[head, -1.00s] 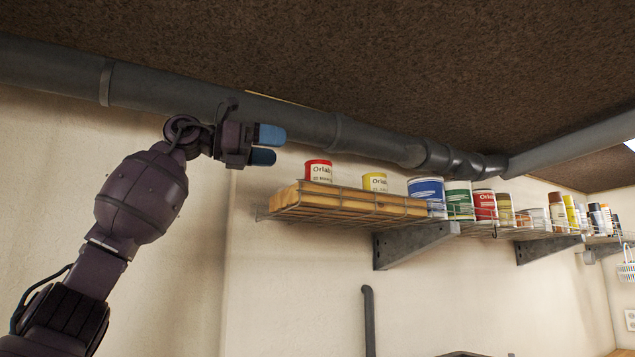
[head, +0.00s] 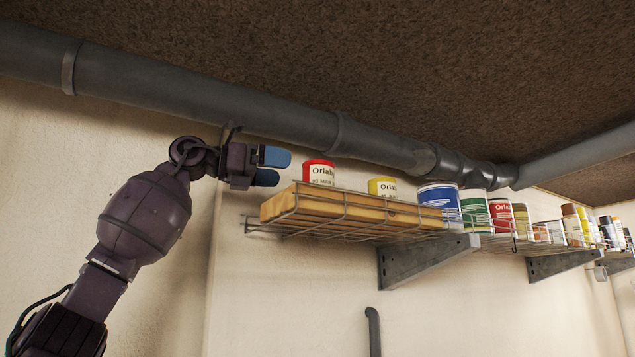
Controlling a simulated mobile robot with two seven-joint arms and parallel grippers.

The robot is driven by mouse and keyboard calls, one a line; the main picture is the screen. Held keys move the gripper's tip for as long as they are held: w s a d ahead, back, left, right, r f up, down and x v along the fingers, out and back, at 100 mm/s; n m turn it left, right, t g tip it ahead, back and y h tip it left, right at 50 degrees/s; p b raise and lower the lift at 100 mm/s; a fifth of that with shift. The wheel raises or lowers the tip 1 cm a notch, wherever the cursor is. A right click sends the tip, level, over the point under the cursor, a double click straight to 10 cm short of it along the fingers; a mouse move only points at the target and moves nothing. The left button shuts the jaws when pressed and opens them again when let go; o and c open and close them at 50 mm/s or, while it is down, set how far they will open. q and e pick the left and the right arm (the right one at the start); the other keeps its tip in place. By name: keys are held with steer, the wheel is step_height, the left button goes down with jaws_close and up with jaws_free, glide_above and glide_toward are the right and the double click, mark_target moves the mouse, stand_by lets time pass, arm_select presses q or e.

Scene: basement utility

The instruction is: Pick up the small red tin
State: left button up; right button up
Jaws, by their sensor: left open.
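The small red tin (head: 319,174) has a red top band and a white label. It stands upright at the left end of the wire shelf, behind a wooden plank that hides its lower part. My left gripper (head: 275,167) is open and empty, with blue fingertips pointing right toward the tin. In the picture a small gap separates the fingertips from the tin's left side. My right gripper is not in view.
The wire shelf (head: 262,229) carries the wooden plank (head: 345,208), a yellow tin (head: 382,187), a blue can (head: 440,198) and several more cans to the right. A grey pipe (head: 230,106) runs close above.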

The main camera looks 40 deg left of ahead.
mark_target(303, 172)
arm_select(q)
steer(key=p+x, duration=0.2)
steer(key=x, duration=0.7)
steer(key=shift+w+d, duration=0.1)
steer(key=shift+s, duration=0.2)
steer(key=shift+c, duration=0.8)
steer(key=shift+w, duration=0.1)
steer(key=c, duration=0.9)
